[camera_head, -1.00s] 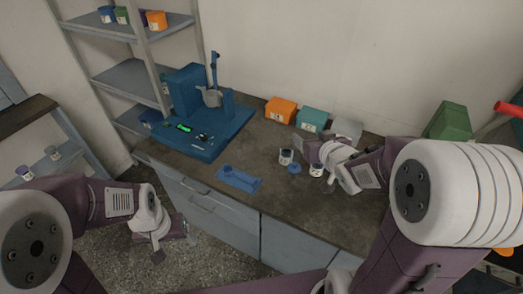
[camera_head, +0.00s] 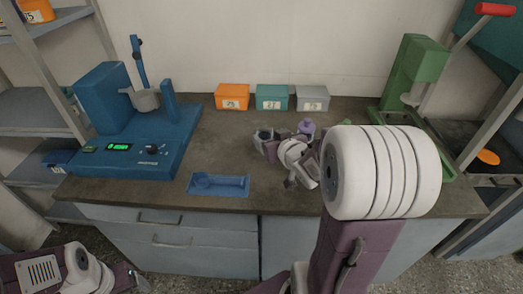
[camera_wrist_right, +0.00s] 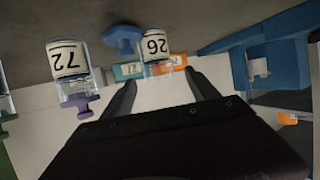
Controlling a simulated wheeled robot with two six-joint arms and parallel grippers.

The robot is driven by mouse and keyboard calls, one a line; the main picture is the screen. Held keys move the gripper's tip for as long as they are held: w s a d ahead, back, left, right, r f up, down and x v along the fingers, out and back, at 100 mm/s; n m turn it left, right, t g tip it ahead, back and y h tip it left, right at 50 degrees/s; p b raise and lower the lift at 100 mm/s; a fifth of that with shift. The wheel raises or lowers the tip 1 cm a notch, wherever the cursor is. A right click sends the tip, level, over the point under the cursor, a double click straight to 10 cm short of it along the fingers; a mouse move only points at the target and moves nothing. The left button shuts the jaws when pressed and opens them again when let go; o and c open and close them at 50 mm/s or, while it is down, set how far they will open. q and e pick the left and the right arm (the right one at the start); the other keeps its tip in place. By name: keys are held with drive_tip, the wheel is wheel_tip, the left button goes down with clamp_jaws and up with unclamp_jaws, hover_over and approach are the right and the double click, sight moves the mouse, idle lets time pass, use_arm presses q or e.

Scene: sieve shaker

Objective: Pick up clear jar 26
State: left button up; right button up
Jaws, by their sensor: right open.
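Clear jar 26 (camera_wrist_right: 155,45) shows in the right wrist view, where the scene is upside down. It has a white label with the number 26, and its top looks open. My right gripper (camera_wrist_right: 163,80) is open, its two dark fingers spread and pointing towards the jar, with nothing seen between them. In the head view the right gripper (camera_head: 268,147) is low over the bench beside a small clear jar (camera_head: 262,134), partly hiding it. My left gripper (camera_head: 130,279) is at the bottom left, away from the bench; its jaws are unclear.
Jar 72 (camera_wrist_right: 68,60) with a purple stopper (camera_wrist_right: 83,105) stands beside jar 26. A blue round piece (camera_wrist_right: 122,35) lies close by. Orange (camera_head: 232,97), teal (camera_head: 272,98) and grey (camera_head: 312,98) bins line the wall. A blue shaker (camera_head: 130,140) and blue tray (camera_head: 219,186) are left.

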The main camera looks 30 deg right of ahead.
sight(268, 138)
drive_tip(key=shift+s+d+f+b, duration=0.15)
drive_tip(key=shift+d+f+b, duration=0.2)
drive_tip(key=shift+f, duration=0.45)
drive_tip(key=shift+a+r, duration=0.1)
drive_tip(key=p, duration=0.2)
drive_tip(key=w+p, duration=0.1)
drive_tip(key=p, duration=0.2)
drive_tip(key=shift+w+r, duration=0.2)
drive_tip(key=shift+w, duration=0.05)
drive_tip(key=shift+w+f+p, duration=0.2)
drive_tip(key=shift+f+p, duration=0.05)
drive_tip(key=shift+p, duration=0.45)
drive_tip(key=shift+w+d+f+b, duration=0.25)
drive_tip(key=shift+w+f+b, duration=0.3)
drive_tip(key=shift+f, duration=0.1)
drive_tip(key=b+x, duration=0.1)
drive_tip(key=x, duration=0.5)
use_arm(q)
wheel_tip(268, 138, up, 3)
drive_tip(key=shift+f, duration=0.15)
